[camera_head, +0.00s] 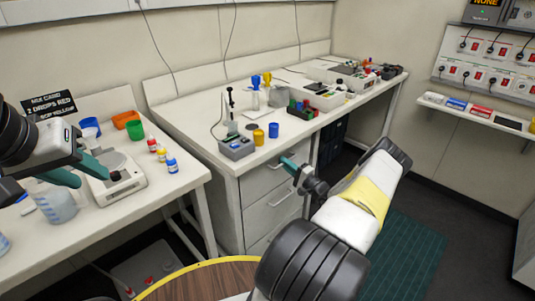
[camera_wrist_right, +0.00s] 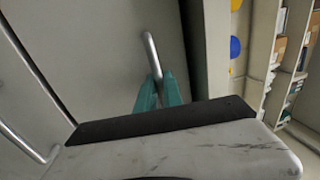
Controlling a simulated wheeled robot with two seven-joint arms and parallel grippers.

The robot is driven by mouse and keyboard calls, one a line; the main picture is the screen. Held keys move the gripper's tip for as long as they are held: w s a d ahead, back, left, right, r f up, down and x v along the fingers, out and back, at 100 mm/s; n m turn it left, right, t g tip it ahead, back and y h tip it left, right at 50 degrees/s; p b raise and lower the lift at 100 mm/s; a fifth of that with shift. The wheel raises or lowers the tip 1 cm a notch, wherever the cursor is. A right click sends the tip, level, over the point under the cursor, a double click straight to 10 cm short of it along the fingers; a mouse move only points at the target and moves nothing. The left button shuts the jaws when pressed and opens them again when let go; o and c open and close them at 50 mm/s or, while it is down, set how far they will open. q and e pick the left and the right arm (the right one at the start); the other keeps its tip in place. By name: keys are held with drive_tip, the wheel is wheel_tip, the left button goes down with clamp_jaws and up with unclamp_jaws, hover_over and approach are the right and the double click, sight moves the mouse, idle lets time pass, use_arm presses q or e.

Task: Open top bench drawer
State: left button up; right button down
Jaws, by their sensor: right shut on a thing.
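The bench drawer unit stands under the near end of the long bench, with drawers stacked in its front. The top drawer (camera_head: 262,182) looks flush with the front. My right gripper (camera_head: 289,163) is at the top drawer's height, with its teal fingers at the handle. In the right wrist view the fingers (camera_wrist_right: 160,92) are shut on the lower end of the metal bar handle (camera_wrist_right: 152,55). My left gripper (camera_head: 60,178) hangs over the left table beside a beaker; its finger gap is unclear.
A lower drawer handle (camera_head: 281,198) shows under my right arm. A grey holder (camera_head: 237,147) and coloured pots stand on the bench above the drawers. A scale (camera_head: 118,180) and small bottles stand on the left table. A round wooden top (camera_head: 190,284) is close in front. Open floor lies to the right.

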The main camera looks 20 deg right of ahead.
drive_tip(key=shift+s, duration=0.1)
idle(0.8)
drive_tip(key=r+v, duration=0.3)
drive_tip(key=v, duration=1.2)
drive_tip(key=s+r+v, duration=0.1)
drive_tip(key=r+v, duration=0.2)
drive_tip(key=v, duration=1.2)
drive_tip(key=shift+s+d, duration=0.3)
drive_tip(key=shift+d, duration=0.15)
drive_tip(key=shift+f, duration=0.15)
drive_tip(key=c, duration=1.8)
unclamp_jaws()
drive_tip(key=shift+o, duration=0.2)
drive_tip(key=v, duration=0.7)
drive_tip(key=shift+s+d, duration=0.2)
drive_tip(key=shift+s, duration=0.2)
